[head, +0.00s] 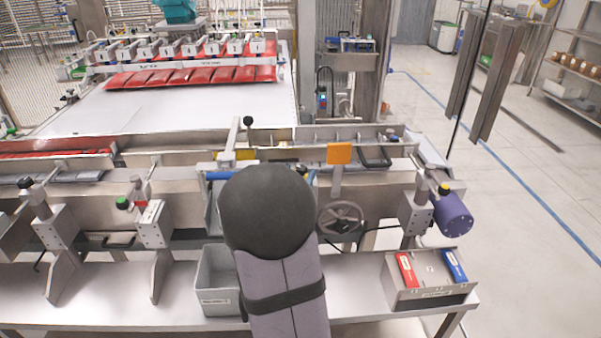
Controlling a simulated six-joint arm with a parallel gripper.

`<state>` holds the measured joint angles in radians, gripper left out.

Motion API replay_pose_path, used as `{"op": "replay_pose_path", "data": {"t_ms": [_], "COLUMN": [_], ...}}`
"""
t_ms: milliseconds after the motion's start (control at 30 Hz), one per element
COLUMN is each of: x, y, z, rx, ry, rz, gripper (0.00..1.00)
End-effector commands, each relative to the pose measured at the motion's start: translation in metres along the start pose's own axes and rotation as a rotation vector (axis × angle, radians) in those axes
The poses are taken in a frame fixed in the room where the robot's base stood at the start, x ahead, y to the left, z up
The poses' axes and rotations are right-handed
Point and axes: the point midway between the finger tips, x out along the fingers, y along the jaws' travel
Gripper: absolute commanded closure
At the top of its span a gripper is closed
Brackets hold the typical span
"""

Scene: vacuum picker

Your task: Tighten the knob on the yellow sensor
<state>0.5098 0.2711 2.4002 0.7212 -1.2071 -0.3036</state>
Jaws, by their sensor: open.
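A small yellow part (240,155), possibly the yellow sensor, sits on the machine's front rail just above my arm. A lever with a black ball knob (248,121) rises beside it. An orange-yellow plate (340,153) stands upright on a bracket to the right, and I cannot tell which of these is the sensor. A yellow-topped knob (444,188) sits at the right end near a purple cylinder. My arm fills the lower middle and hides part of the rail. My gripper does not show.
A grey bin (215,280) stands on the shelf left of my arm. A metal box (428,278) with red and blue items is at right. A handwheel (340,217) and clamp brackets line the front. Red packs (190,75) lie under the picker. Floor at right is clear.

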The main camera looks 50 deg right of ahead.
Motion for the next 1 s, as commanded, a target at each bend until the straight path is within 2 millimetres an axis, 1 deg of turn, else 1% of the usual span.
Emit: {"op": "replay_pose_path", "data": {"t_ms": [33, 100, 300, 433, 633, 667, 700, 867, 1000], "x": [-0.008, -0.018, -0.036, -0.040, -0.040, -0.040, -0.040, -0.044, -0.056], "y": [-0.001, -0.001, -0.001, 0.000, 0.000, 0.000, 0.000, -0.002, -0.010], "z": [0.001, 0.001, 0.000, 0.000, 0.000, 0.000, 0.000, -0.003, -0.005], "rx": [0.001, 0.000, -0.001, -0.001, -0.001, -0.001, -0.001, -0.015, -0.060], "ry": [0.001, 0.001, 0.001, 0.001, 0.001, 0.001, 0.001, -0.027, -0.119], "rz": [-0.004, -0.003, -0.002, 0.000, 0.000, 0.000, 0.000, 0.001, -0.004], "gripper": [0.58, 0.58, 0.58, 0.58, 0.58, 0.60, 0.69, 0.69, 0.69]}}
